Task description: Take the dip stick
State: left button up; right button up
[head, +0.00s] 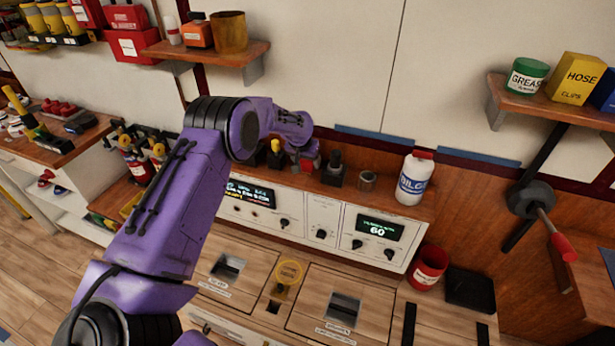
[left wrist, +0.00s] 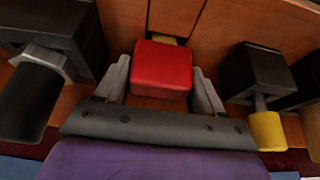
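My left gripper (head: 308,158) reaches over the back ledge of the console, partly hidden by its own wrist. In the left wrist view its two grey fingers (left wrist: 161,85) stand on either side of a red block (left wrist: 161,68). The block is close to both fingertips; I cannot tell whether they press on it. A bit of red also shows under the gripper in the head view (head: 311,162). No label shows on the red block, so I cannot confirm it is the dip stick. My right gripper is not in view.
A black holder with a yellow top (head: 275,153) stands left of the gripper. A black-knobbed piece (head: 334,167), a small cup (head: 367,180) and a white bilge bottle (head: 414,178) stand to the right. The console panel (head: 322,219) lies below. Shelves hang at upper left and right.

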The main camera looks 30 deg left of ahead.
pick_arm(q)
jog(key=shift+c, duration=1)
